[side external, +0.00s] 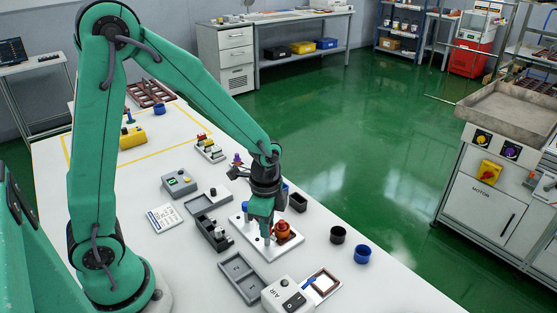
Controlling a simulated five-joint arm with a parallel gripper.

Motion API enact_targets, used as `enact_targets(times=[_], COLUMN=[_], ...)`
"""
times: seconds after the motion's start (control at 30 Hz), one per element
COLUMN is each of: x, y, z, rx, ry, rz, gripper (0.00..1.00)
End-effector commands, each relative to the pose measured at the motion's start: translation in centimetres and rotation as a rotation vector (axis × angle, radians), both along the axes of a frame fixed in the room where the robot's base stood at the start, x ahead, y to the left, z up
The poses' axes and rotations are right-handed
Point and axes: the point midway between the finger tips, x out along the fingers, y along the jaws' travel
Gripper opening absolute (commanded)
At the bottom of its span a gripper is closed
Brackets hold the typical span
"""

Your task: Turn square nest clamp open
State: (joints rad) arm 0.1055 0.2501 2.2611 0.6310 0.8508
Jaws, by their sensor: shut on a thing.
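My gripper (267,238) points down over the white fixture plate (252,243). Its jaws are shut on a small part at the plate, which looks like a clamp handle; the fingers hide most of it. An orange-brown round part (283,229) sits on the plate just right of the fingers, in a dark reddish seat. Whether the clamp stands open or closed is too small to tell.
Left of the plate are a dark grey bin (212,233) and a grey tray (241,277). Black (338,235) and blue (362,253) cups stand at right, near the table edge.

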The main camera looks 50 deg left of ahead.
Motion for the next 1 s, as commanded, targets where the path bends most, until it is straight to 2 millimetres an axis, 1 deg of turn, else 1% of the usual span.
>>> enact_targets(times=[0.1,0.33,0.83,0.87,0.93,0.97,1.0], x=[0.05,0.04,0.05,0.05,0.03,0.03,0.03], y=[-0.04,-0.04,-0.06,-0.05,-0.05,-0.05,-0.04], z=[0.12,0.13,0.14,0.14,0.12,0.11,0.1], rx=[0.0,-0.001,-0.001,0.0,0.0,0.0,0.0], ry=[-0.002,-0.003,-0.003,-0.002,-0.002,-0.002,-0.001], rz=[-0.074,-0.161,-0.183,-0.183,-0.182,-0.182,-0.182], gripper=[0.0,0.0,0.0,0.27,0.41,0.43,0.43])
